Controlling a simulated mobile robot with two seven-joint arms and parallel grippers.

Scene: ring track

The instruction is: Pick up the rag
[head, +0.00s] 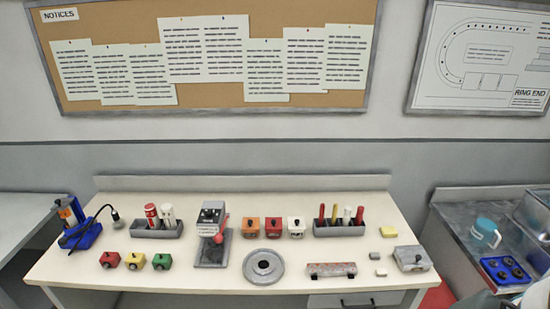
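I cannot make out a rag for certain. A small pale yellow block-like thing (388,231) lies at the right end of the white table (215,280); it is too small to tell whether it is cloth or a sponge. A greyish thing (538,295) is cut off at the bottom right corner, and I cannot tell what it is. Neither of my grippers is in view.
The table holds several small coloured blocks with knobs (273,226), two grey holders (340,229), a grey machine (212,235), a round grey disc (263,267) and a blue lamp stand (82,235). A grey sink counter (455,225) with a teal mug (485,230) stands right.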

